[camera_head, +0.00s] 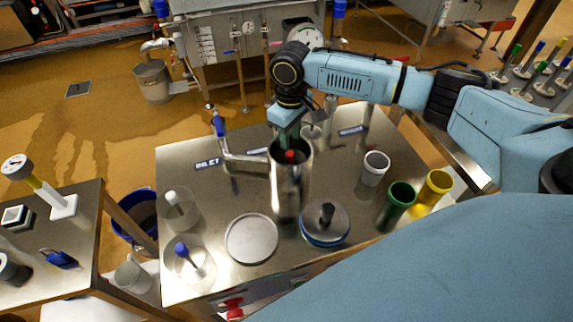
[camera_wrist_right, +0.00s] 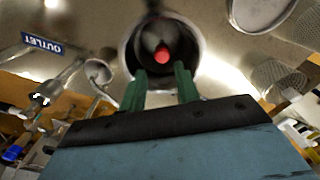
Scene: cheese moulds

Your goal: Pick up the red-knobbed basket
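The red knob (camera_head: 290,155) shows inside the mouth of an upright steel cylinder (camera_head: 290,190) in the head view. In the right wrist view the red knob (camera_wrist_right: 162,56) sits within the round opening, and the basket below it is mostly hidden in the dark interior. My right gripper (camera_head: 288,138) points down at the cylinder's mouth, just above the knob. In the right wrist view its green fingers (camera_wrist_right: 160,82) are apart, with nothing between them, and the knob shows beyond their tips. My left gripper is not in view.
The cylinder stands on a steel table (camera_head: 225,185). A bent pipe (camera_head: 245,158) joins it at the left. A round lid (camera_head: 251,239), a black-knobbed lid (camera_head: 325,222), and white (camera_head: 374,168), green (camera_head: 397,205) and yellow (camera_head: 432,191) cups stand around it.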

